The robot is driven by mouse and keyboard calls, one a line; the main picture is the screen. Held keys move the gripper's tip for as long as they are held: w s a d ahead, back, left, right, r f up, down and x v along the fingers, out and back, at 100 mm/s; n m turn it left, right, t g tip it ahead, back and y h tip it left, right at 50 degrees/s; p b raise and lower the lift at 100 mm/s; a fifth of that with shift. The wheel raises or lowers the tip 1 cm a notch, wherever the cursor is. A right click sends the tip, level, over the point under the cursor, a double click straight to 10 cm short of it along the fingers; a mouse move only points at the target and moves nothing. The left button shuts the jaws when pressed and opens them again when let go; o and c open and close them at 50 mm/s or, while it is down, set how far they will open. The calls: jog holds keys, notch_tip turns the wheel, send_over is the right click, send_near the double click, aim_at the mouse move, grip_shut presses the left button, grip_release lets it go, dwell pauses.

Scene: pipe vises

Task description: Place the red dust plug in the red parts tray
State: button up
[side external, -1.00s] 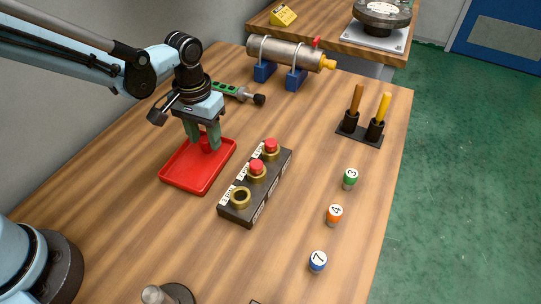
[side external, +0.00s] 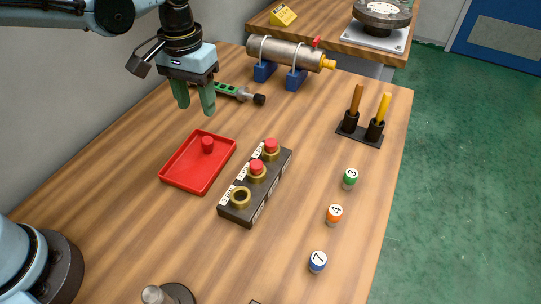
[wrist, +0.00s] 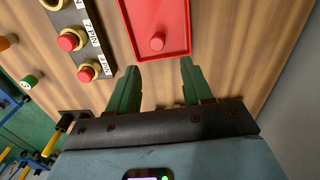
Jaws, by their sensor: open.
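A red dust plug (side external: 208,144) stands in the red parts tray (side external: 182,178), towards the tray's far side. In the wrist view the plug (wrist: 157,41) shows inside the tray (wrist: 131,18), close to its near rim. My gripper (side external: 195,108) is open and empty above and beyond the tray, clear of the plug. Its green fingers (wrist: 160,72) are spread apart in the wrist view. A dark connector block (side external: 240,213) stands right of the tray. Two more red plugs sit in its brass sockets, and the nearest socket (side external: 241,197) is empty.
Numbered cylinders, green (side external: 350,179), orange (side external: 334,215) and blue (side external: 317,261), stand along the right edge. A black rack (side external: 362,137) holds two upright handles. A metal cylinder (side external: 290,54) in blue supports and a green tool (side external: 228,90) lie at the back.

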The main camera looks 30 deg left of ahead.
jog(key=s+a+r+t, duration=0.1)
jog(key=s+a+t, duration=0.6)
jog(key=s+a, duration=0.2)
jog(key=shift+a+r+m, duration=0.3)
jog(key=shift+a+r, duration=0.1)
jog(key=shift+a, duration=0.05)
